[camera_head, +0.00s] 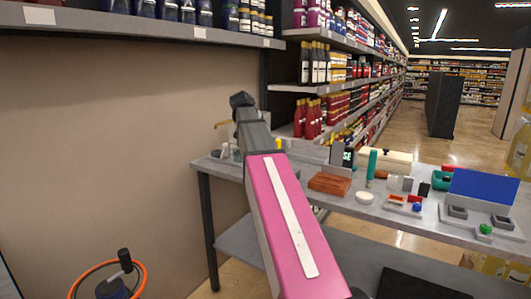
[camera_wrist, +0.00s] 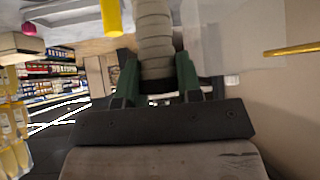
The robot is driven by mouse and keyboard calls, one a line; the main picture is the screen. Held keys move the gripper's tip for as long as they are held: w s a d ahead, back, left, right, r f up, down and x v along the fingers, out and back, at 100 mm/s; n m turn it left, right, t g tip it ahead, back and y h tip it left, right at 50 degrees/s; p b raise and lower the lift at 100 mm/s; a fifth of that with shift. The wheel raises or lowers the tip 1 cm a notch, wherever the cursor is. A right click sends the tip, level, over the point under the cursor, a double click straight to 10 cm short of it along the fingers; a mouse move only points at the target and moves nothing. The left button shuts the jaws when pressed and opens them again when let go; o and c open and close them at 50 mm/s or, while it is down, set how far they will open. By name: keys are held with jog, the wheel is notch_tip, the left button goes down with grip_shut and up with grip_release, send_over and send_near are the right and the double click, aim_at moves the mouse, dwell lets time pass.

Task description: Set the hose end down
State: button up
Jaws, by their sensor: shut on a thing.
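In the wrist view my gripper (camera_wrist: 158,78) has two green fingers, closed on either side of a ribbed beige-grey hose end (camera_wrist: 155,35). The hose runs away from the fingers to the top edge of the picture, and its far part is out of view. In the head view my pink arm covers part of the workbench (camera_head: 408,215), and neither my gripper nor the held hose can be made out there.
The workbench holds a reddish-brown block (camera_head: 329,183), a white round dish (camera_head: 365,197), a green cylinder (camera_head: 372,164) and a blue panel (camera_head: 484,188). An orange ring (camera_head: 143,274) shows low at left. Stocked shelves (camera_head: 310,88) stand behind. A yellow post (camera_wrist: 112,15) and brass rod (camera_wrist: 290,49) flank the hose.

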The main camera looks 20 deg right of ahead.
jog(key=shift+s+d+x, duration=0.2)
jog(key=shift+x, duration=2.2)
jog(key=shift+s+d+x, duration=0.2)
jog(key=shift+s+x, duration=0.05)
jog(key=shift+x, duration=2.1)
jog(key=shift+s+d+x, duration=0.2)
jog(key=shift+x, duration=2.2)
jog(key=shift+f, duration=0.1)
jog(key=o, duration=1)
jog(key=v, duration=1.2)
